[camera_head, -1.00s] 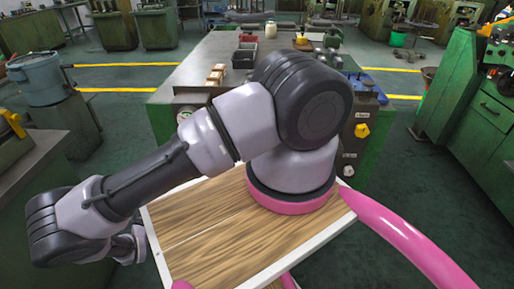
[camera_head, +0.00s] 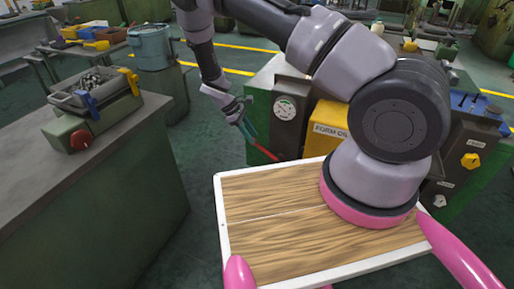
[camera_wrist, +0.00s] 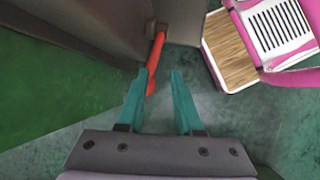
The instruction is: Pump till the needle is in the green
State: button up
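A round white gauge (camera_head: 285,108) is on the dark front panel of the green machine. Its needle and green band are too small to read. A red pump lever (camera_head: 262,151) sticks out low at the panel's left side. It also shows in the wrist view (camera_wrist: 157,50), running down from a dark bracket. My gripper (camera_head: 248,136) is at the lever's outer end, and its teal fingers (camera_wrist: 160,76) are open. In the wrist view the lever's end lies by the left fingertip; I cannot tell whether they touch. Nothing is clamped between the fingers.
A yellow box marked FORM OIL (camera_head: 328,128) sits right of the gauge. A workbench (camera_head: 90,165) with a bin of parts (camera_head: 98,85) stands at the left. A blue-grey bucket (camera_head: 150,46) stands behind it. Green floor lies open between bench and machine.

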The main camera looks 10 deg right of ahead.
aim_at(261, 148)
jog(key=shift+w+r+m+y, duration=0.6)
jog(key=shift+w+r+m, duration=0.2)
jog(key=shift+m, duration=0.3)
jog(key=shift+d+f, duration=0.15)
jog(key=shift+f, duration=0.05)
jog(key=x, duration=1)
jog(key=shift+w+f, duration=0.1)
jog(key=shift+w, duration=0.1)
grip_shut()
